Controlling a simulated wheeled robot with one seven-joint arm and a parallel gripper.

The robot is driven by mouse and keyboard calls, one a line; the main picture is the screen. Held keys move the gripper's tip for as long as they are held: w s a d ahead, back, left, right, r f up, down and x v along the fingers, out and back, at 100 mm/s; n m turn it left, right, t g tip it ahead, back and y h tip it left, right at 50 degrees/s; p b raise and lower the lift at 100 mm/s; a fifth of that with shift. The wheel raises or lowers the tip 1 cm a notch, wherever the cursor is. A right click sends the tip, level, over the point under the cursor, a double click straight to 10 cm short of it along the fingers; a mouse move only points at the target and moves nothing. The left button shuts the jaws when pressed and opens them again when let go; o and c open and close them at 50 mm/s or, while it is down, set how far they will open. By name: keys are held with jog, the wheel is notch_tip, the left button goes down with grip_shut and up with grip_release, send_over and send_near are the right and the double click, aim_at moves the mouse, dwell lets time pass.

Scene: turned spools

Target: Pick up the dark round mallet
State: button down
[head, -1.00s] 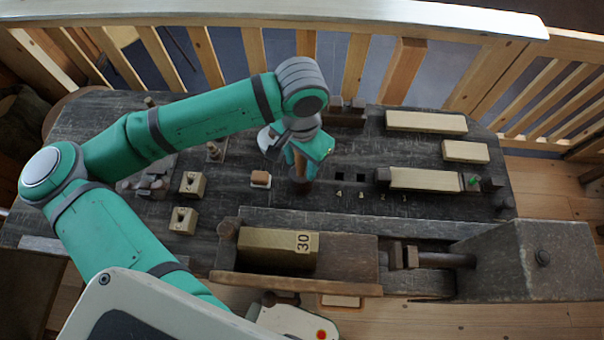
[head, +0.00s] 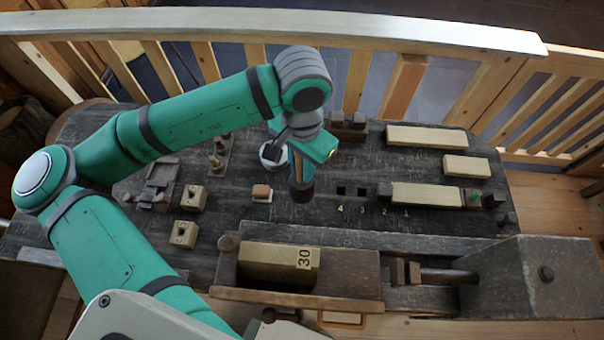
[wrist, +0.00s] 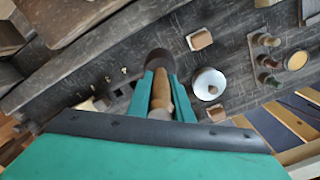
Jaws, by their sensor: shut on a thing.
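The dark round mallet has a dark cylindrical head (head: 302,190) and a light wooden handle (wrist: 161,93). My gripper (head: 308,166) is shut on the handle, with the teal fingers on either side of it in the wrist view. The mallet is upright, head down, over the dark workbench (head: 340,222), left of the numbered square holes. The head also shows in the wrist view (wrist: 160,61), beyond the fingertips. I cannot tell exactly how far the head is above the bench. The upper handle is hidden by my gripper in the head view.
A white round cup (wrist: 208,83) stands close beside my gripper. A small tan block (head: 261,191) lies to the left, with two holed wooden blocks (head: 193,197) farther left. A large block marked 30 (head: 280,264) sits in front. Pale bars (head: 427,137) lie right.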

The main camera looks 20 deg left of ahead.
notch_tip(320, 180, up, 23)
dwell(0.5)
jog(key=shift+w, duration=0.1)
